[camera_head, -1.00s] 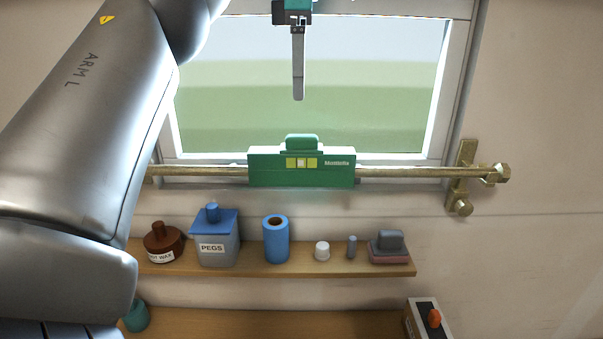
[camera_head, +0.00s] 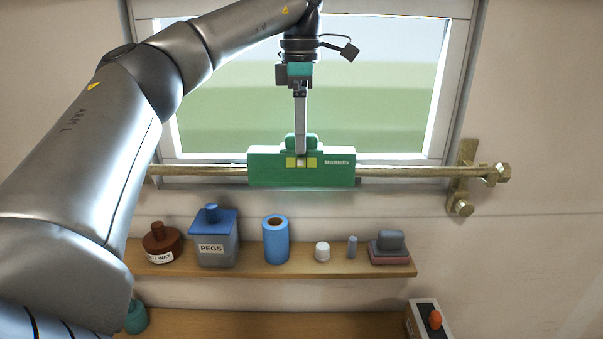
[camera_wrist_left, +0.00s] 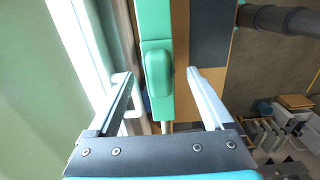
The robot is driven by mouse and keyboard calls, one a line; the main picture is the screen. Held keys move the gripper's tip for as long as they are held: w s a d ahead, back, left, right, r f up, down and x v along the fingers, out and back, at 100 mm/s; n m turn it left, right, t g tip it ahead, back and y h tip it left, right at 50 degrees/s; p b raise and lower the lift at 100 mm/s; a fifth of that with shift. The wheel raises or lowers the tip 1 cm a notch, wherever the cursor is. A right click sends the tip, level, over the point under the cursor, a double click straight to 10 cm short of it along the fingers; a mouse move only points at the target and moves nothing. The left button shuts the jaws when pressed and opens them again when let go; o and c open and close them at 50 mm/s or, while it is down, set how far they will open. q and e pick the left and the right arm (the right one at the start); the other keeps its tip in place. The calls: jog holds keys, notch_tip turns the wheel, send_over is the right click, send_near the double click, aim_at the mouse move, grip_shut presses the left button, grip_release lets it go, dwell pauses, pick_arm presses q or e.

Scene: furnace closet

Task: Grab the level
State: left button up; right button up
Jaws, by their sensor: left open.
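The level is a green block (camera_head: 270,168) with a raised green grip on top and yellow-edged vials on its face. It sits at the brass rail (camera_head: 400,171) in front of the window. My left gripper (camera_head: 301,152) points down at its grip, its near finger covering part of the grip in the head view. In the left wrist view, the level's grip (camera_wrist_left: 158,75) lies between and beyond the two spread fingers of my left gripper (camera_wrist_left: 160,82), with gaps on both sides. The gripper is open and empty. My right gripper is not in view.
Below the rail, a wooden shelf (camera_head: 290,262) holds a blue-lidded PEGS jar (camera_head: 217,238), a brown wax pot (camera_head: 162,245), a blue roll (camera_head: 276,240) and a grey-and-red block (camera_head: 388,248). A lower shelf bears a switch box (camera_head: 430,318). A wall bracket (camera_head: 462,180) carries the rail's right end.

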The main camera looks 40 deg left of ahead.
aim_at(301, 159)
pick_arm(q)
notch_tip(301, 159, down, 3)
jog(key=shift+w+f, duration=0.1)
jog(key=shift+f, duration=0.1)
grip_shut()
dwell(0.6)
dwell(0.8)
